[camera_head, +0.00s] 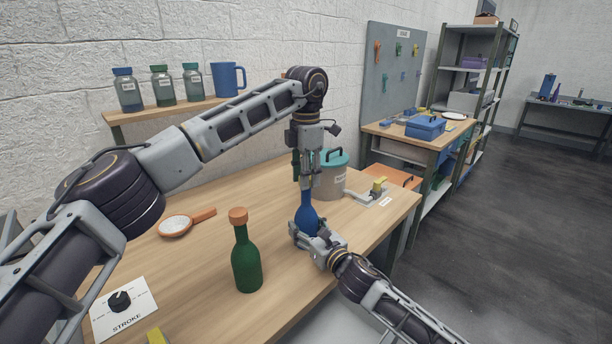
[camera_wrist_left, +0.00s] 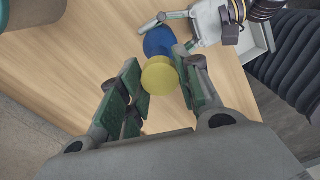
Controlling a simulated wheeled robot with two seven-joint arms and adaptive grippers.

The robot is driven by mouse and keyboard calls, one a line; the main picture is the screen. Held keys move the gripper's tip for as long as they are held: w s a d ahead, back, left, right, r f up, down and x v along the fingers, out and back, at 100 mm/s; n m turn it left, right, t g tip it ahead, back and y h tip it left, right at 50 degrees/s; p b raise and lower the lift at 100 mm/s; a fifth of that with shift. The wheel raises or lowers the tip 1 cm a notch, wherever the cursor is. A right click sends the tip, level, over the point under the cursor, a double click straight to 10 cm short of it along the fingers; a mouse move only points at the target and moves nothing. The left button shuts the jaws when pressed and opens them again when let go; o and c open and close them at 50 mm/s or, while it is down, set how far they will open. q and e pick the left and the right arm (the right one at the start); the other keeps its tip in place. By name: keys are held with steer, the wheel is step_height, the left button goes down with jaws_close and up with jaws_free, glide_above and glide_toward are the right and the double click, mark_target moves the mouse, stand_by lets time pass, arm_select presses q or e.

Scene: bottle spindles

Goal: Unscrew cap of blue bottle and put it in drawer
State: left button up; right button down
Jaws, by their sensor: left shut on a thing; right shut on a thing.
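The blue bottle (camera_head: 306,213) stands upright near the table's front edge; its rounded body also shows in the left wrist view (camera_wrist_left: 159,40). My right gripper (camera_head: 309,232) is shut around the bottle's lower body. My left gripper (camera_head: 307,180) points straight down over the bottle's neck. In the left wrist view a round yellow cap (camera_wrist_left: 159,77) sits between its fingers, which are shut on it. The fingers hide the cap in the head view. I cannot tell whether the cap still touches the neck. A pale, drawer-like part (camera_head: 345,322) shows below the table's front edge.
A green bottle (camera_head: 246,262) with an orange cap stands left of the blue one. A dial card (camera_head: 122,305) lies at front left.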

arm_select(q)
steer(key=shift+r, duration=1.05)
steer(key=shift+c, duration=0.2)
steer(key=shift+r, duration=2)
arm_select(e)
steer(key=shift+c, duration=1.9)
jaws_free()
steer(key=shift+s, duration=0.1)
steer(key=shift+v, duration=5.9)
